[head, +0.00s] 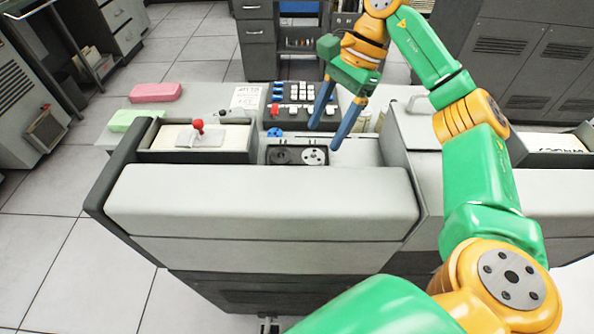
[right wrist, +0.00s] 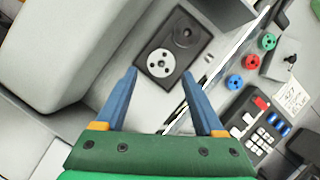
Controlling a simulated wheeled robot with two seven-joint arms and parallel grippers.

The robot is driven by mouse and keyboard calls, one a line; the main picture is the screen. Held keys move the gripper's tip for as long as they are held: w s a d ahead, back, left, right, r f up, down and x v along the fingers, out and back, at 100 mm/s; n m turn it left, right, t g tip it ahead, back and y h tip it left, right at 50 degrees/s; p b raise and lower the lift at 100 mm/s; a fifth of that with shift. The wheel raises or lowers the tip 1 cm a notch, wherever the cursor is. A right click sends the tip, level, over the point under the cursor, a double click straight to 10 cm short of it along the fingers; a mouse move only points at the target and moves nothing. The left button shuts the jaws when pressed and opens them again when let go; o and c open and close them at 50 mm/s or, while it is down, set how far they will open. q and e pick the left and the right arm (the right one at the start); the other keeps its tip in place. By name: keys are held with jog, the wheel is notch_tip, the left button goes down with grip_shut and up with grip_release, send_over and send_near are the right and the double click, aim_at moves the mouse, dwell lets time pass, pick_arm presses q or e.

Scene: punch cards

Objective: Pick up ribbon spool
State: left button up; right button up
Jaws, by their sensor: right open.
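A black plate (head: 297,147) with two round reels is set in the grey machine top. Its right reel, a pale disc with dark holes that looks like the ribbon spool (head: 314,157), sits flat beside a dark round hub (head: 281,156). In the right wrist view the pale spool (right wrist: 160,63) lies just beyond and between my fingertips. My right gripper (head: 326,139) is open and empty, its blue fingers pointing down above the machine near the spool; it also shows in the wrist view (right wrist: 160,73). I cannot tell the exact height gap. My left gripper is not in view.
Green (right wrist: 269,41), red (right wrist: 250,62) and blue (right wrist: 234,81) discs lie near a black keypad (head: 298,97). A card tray (head: 240,158) with a red-knobbed weight (head: 199,126) stands left. Pink (head: 155,92) and green (head: 133,119) blocks lie farther left.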

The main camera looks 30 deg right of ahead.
aim_at(315, 156)
jog(key=x, duration=0.2)
jog(key=d+x, duration=0.1)
jog(key=x, duration=0.2)
jog(key=shift+w+f+p, duration=0.15)
jog(key=shift+f+p, duration=0.05)
jog(key=shift+p, duration=0.1)
jog(key=shift+a+f, duration=0.2)
jog(key=shift+f, duration=0.1)
jog(key=c, duration=1.1)
jog(key=shift+r+b, duration=0.4)
jog(key=shift+r, duration=1.25)
jog(key=s+a+r, duration=0.2)
jog(key=s+r, duration=0.1)
jog(key=s+a+r, duration=0.2)
jog(key=s, duration=0.1)
jog(key=s+a+r, duration=0.2)
jog(key=s+r, duration=0.1)
jog(key=s, duration=0.1)
jog(key=shift+a+r, duration=0.25)
jog(key=shift+r, duration=0.05)
jog(key=shift+s+a+r, duration=0.7)
jog(key=shift+s+r, duration=0.2)
pick_arm(q)
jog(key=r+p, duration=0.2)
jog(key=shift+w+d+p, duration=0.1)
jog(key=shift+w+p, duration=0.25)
jog(key=shift+p, duration=0.05)
pick_arm(e)
notch_tip(315, 156, up, 2)
jog(key=shift+r, duration=0.15)
